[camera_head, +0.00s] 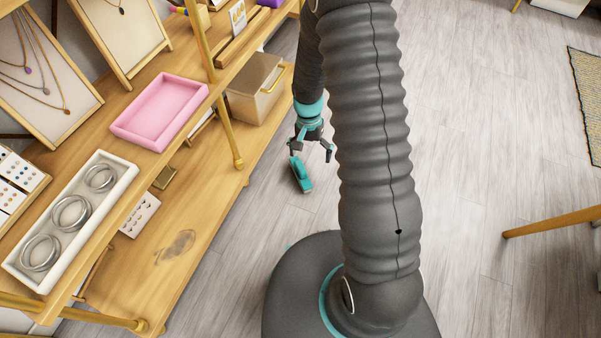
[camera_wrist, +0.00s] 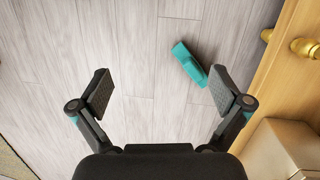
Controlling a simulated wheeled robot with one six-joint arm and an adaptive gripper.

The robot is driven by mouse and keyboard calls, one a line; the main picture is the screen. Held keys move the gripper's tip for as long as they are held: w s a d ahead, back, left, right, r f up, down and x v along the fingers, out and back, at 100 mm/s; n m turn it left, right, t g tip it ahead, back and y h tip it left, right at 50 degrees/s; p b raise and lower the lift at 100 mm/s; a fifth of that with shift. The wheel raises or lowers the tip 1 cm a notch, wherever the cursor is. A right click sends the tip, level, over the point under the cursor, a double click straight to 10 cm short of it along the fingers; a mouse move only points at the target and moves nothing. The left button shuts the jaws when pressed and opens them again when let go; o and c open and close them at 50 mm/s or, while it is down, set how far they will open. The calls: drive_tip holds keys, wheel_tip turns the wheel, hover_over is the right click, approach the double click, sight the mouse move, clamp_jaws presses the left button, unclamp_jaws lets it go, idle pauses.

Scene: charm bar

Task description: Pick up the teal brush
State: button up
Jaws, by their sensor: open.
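The teal brush (camera_head: 301,174) lies on the grey wooden floor beside the shelf unit. In the wrist view the brush (camera_wrist: 188,64) lies tilted, right of centre and beyond the fingertips. My gripper (camera_head: 312,152) hangs from the arm near the brush, close to it in the head view. In the wrist view my gripper (camera_wrist: 161,92) has its two fingers wide apart with bare floor between them. The right finger's tip is near the brush's lower end in the picture, but I cannot tell the height gap.
The wooden shelf unit (camera_head: 205,235) stands at left, holding a pink tray (camera_head: 160,112), a white tray of rings (camera_head: 70,222) and a beige box (camera_head: 256,90). A brown smudge (camera_head: 176,247) marks the lower shelf. A wooden leg (camera_head: 553,222) is at right. Open floor lies between.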

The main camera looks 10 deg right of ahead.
drive_tip(key=w+f+m, duration=0.4)
drive_tip(key=f, duration=0.5)
drive_tip(key=m+t, duration=0.3)
drive_tip(key=m, duration=0.3)
hover_over(301, 167)
drive_tip(key=f, duration=0.9)
drive_tip(key=shift+s+d+f, duration=0.15)
drive_tip(key=shift+s, duration=0.05)
drive_tip(key=shift+w+a+f, duration=0.1)
drive_tip(key=shift+w+f, duration=0.05)
drive_tip(key=shift+f, duration=1.25)
drive_tip(key=shift+w+a+f, duration=0.1)
drive_tip(key=shift+f, duration=1.25)
drive_tip(key=c, duration=1.4)
drive_tip(key=shift+r, duration=0.15)
